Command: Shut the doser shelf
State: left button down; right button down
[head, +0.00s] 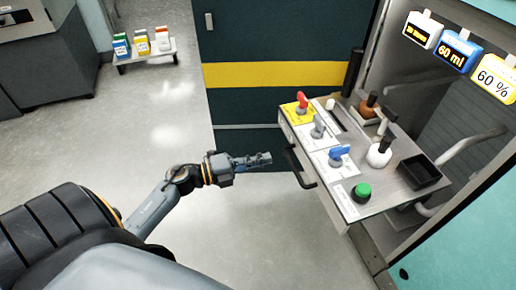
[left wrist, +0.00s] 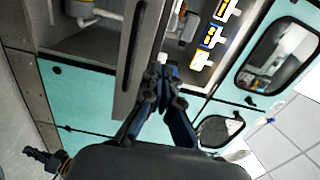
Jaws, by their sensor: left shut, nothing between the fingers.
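The doser shelf (head: 352,190) is pulled out of the cabinet at the right of the head view. Its dark bar handle (head: 298,168) is on the front face. My left gripper (head: 266,160) is shut and empty, a little left of the handle and apart from it in that view. In the left wrist view my left gripper's fingertips (left wrist: 162,74) are together, and the grey panel beside them (left wrist: 139,60) looks like part of the shelf. A small dark jointed part with an orange ring (left wrist: 45,160), probably my right gripper, shows at the lower left; its jaws are unclear.
The shelf carries a red lever (head: 302,99), a blue lever (head: 339,152), a green button (head: 362,191), a white flask (head: 379,155) and a black tray (head: 419,172). Display signs (head: 455,52) hang above. A low bench with boxes (head: 146,53) stands far left. The floor between is clear.

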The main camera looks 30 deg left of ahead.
aim_at(304, 149)
pick_arm(q)
jog(key=x, duration=0.9)
jog(key=shift+w+d, duration=0.25)
jog(key=shift+w, duration=0.1)
jog(key=shift+d, duration=0.1)
